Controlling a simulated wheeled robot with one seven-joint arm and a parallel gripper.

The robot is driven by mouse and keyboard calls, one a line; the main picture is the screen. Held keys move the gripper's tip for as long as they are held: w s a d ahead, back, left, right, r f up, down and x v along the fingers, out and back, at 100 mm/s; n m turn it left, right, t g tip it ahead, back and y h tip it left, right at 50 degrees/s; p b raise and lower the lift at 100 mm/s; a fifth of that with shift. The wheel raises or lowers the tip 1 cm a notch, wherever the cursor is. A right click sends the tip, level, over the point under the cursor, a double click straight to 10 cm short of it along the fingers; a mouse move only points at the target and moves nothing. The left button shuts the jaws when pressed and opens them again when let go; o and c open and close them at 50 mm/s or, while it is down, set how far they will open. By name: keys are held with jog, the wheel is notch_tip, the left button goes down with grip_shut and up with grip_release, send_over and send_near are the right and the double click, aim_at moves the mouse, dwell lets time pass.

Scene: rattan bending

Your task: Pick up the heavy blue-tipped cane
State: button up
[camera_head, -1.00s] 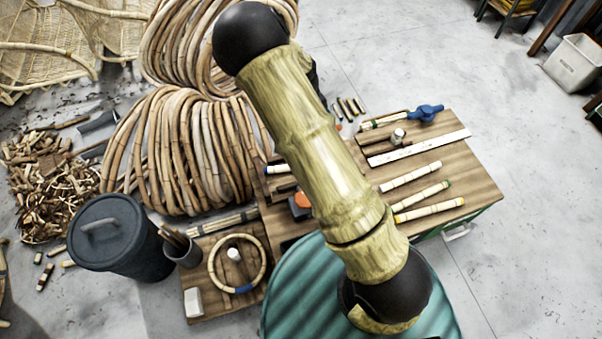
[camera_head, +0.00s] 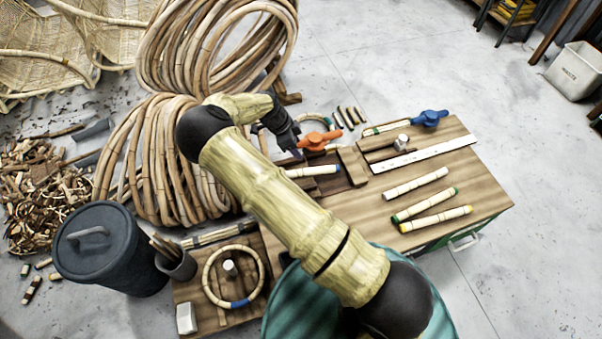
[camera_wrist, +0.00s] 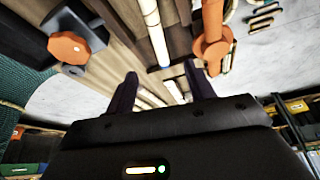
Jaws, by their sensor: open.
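A pale cane with a blue tip (camera_head: 313,171) lies on the wooden bench, its left part hidden behind my arm in the head view. In the wrist view, a pale cane (camera_wrist: 155,32) with a blue end points toward the gap between my fingers. My gripper (camera_wrist: 162,88) is open, with nothing seen held between its two dark fingers. In the head view, my gripper (camera_head: 297,152) is above the bench, just up and left of the blue-tipped cane. Whether it touches anything is unclear.
A plain cane (camera_head: 415,183), a green-tipped cane (camera_head: 424,205) and a yellow-tipped cane (camera_head: 436,218) lie to the right. An orange clamp (camera_head: 320,140) is close to my gripper. A blue clamp (camera_head: 430,118) and a white ruler (camera_head: 425,153) are farther right. A dark bin (camera_head: 105,250) stands left.

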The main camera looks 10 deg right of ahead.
jog(key=b, duration=0.1)
send_near(314, 168)
jog(key=x, duration=0.4)
jog(key=shift+a+f, duration=0.15)
jog(key=shift+f, duration=0.2)
jog(key=shift+b+x, duration=0.45)
jog(key=shift+x, duration=2.15)
jog(key=shift+s+r, duration=0.15)
grip_shut()
jog(key=shift+r, duration=0.1)
